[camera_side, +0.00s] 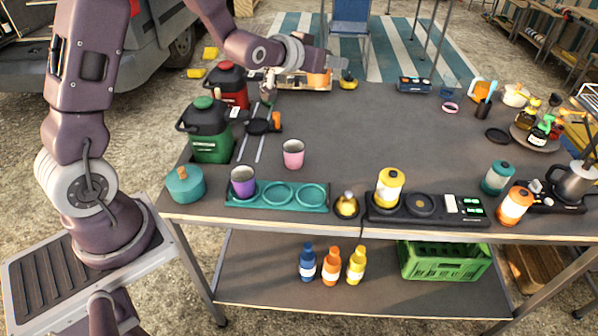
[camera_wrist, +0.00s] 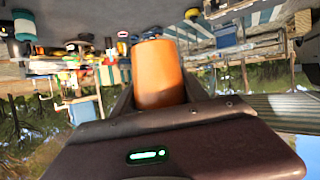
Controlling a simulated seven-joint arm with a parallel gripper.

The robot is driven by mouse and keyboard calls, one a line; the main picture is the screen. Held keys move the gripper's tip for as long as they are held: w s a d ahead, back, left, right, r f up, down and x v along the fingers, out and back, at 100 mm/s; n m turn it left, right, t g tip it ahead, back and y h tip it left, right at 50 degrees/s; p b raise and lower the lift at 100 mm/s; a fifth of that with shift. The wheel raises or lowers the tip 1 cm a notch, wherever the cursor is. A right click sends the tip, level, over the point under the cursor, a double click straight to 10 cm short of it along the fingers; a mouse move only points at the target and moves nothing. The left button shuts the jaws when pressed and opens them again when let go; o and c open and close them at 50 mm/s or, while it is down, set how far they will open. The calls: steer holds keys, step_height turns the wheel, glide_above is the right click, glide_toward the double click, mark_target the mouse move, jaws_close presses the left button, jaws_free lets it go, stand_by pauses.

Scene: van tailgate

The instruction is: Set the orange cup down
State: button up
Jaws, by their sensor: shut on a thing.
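The orange cup (camera_wrist: 158,72) is between the two fingers of my gripper (camera_wrist: 160,98) in the wrist view. My gripper (camera_side: 322,68) is shut on it at the far side of the table in the side view. The cup also shows there as an orange patch (camera_side: 318,80), near a light wooden tray (camera_side: 288,86). I cannot tell from these views whether the cup touches anything below it.
A teal holder (camera_side: 312,206) with round recesses lies at the front left, a purple cup (camera_side: 243,182) in its left recess. A pink cup (camera_side: 293,153) stands behind it. Green (camera_side: 210,140) and red (camera_side: 236,90) jugs stand left. The table (camera_side: 385,125) is clear mid-table.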

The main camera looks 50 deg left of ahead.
steer(key=s+d+r+m+h, duration=0.1)
steer(key=s+d+m+h, duration=0.1)
steer(key=s+d, duration=0.35)
steer(key=w+a+f+m+h, duration=0.1)
steer(key=w+a+f+h, duration=0.1)
steer(key=w+f, duration=0.7)
steer(key=w+a+f+m+h, duration=0.15)
steer(key=w+f, duration=0.45)
steer(key=w, duration=0.7)
steer(key=shift+y, duration=0.25)
step_height(320, 180, down, 10)
steer(key=shift+s+r, duration=0.1)
steer(key=shift+r, duration=0.05)
steer(key=o, duration=1.4)
